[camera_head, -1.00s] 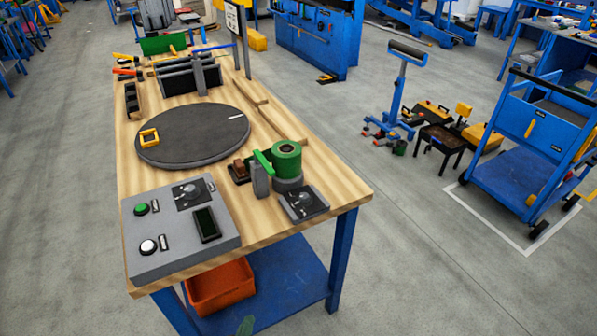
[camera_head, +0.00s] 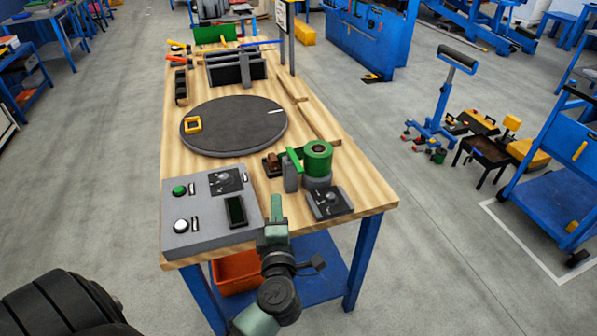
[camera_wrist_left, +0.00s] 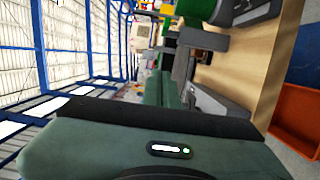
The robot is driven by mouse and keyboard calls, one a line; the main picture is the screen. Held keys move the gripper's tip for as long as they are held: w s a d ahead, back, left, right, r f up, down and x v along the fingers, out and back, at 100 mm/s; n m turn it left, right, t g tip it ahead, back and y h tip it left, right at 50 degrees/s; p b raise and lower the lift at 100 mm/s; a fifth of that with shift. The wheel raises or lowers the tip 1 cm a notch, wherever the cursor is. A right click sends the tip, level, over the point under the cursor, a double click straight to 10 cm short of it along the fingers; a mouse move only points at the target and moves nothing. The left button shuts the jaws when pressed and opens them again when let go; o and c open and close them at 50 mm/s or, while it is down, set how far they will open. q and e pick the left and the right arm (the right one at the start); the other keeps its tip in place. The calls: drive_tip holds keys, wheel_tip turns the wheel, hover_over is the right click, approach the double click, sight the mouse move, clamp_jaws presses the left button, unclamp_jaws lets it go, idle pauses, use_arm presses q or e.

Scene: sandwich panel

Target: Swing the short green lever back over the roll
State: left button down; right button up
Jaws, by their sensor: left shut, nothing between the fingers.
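The short green lever (camera_head: 293,160) sits on top of a grey post (camera_head: 291,181), to the left of the green roll (camera_head: 318,157). The lever is beside the roll, not across its top; I cannot tell whether they touch. The roll stands upright on a round grey base (camera_head: 317,182). My left gripper (camera_head: 277,201) is shut and empty at the table's front edge, nearer than the post and apart from the lever. In the left wrist view its fingers (camera_wrist_left: 159,88) point toward the bench, with green parts at the top. My right gripper is not in view.
A grey control box (camera_head: 212,225) with green and white buttons lies left of my gripper. A small dial plate (camera_head: 329,203) is in front of the roll. A dark turntable (camera_head: 235,130) lies behind. An orange bin (camera_head: 237,272) sits on the lower shelf.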

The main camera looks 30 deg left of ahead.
sight(295, 164)
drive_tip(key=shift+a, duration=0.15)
use_arm(q)
drive_tip(key=w+a+p, duration=0.2)
drive_tip(key=w+a, duration=0.1)
drive_tip(key=w, duration=0.8)
drive_tip(key=shift+w+a, duration=0.15)
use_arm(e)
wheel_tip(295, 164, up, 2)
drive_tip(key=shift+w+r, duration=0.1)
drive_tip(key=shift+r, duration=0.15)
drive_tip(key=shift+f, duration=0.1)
